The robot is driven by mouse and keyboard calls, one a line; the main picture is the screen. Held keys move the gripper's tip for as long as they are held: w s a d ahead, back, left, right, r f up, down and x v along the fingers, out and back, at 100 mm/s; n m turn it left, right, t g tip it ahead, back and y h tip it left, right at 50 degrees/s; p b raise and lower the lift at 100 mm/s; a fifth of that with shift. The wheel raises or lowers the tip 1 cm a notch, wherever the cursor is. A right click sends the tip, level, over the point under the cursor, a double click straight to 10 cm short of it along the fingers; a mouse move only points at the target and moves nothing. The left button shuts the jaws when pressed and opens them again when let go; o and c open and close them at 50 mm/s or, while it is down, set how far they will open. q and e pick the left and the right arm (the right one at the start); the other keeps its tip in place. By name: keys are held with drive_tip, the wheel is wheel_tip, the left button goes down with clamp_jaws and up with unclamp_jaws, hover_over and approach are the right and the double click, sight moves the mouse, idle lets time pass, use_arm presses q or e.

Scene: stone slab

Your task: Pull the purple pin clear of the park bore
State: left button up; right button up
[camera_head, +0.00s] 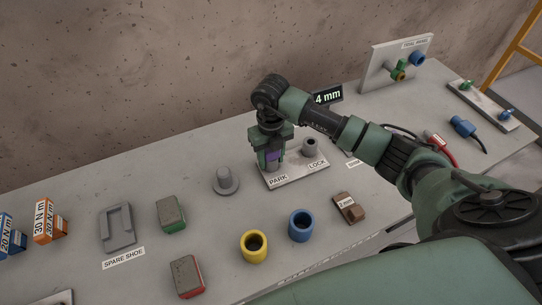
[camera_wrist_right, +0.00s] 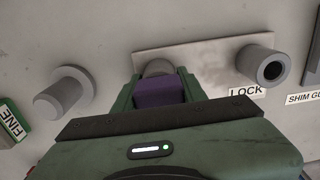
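The purple pin (camera_wrist_right: 160,92) shows its block-like head between the green fingers of my right gripper (camera_wrist_right: 160,98). The fingers lie against both sides of the head, and a bit of purple also shows in the head view (camera_head: 273,156). My right gripper (camera_head: 270,160) points down over the PARK end of a light plate (camera_head: 292,180). The grey park bore (camera_wrist_right: 157,67) shows just beyond the pin's head in the wrist view. The pin's shaft is hidden, so how deep it sits cannot be told. My left gripper is not in view.
The LOCK bore (camera_head: 310,147) stands open at the plate's right. A grey stepped peg (camera_head: 226,181) stands left of the plate. Yellow (camera_head: 254,246) and blue (camera_head: 301,226) rings and a brown block (camera_head: 348,208) lie in front. A small "4 mm" sign (camera_head: 328,97) stands behind.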

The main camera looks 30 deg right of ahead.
clamp_jaws()
drive_tip(key=shift+r, duration=0.1)
drive_tip(key=shift+r, duration=0.15)
drive_tip(key=shift+r+p, duration=2)
drive_tip(key=shift+r, duration=0.75)
drive_tip(key=shift+r+p, duration=2)
drive_tip(key=shift+r, duration=0.95)
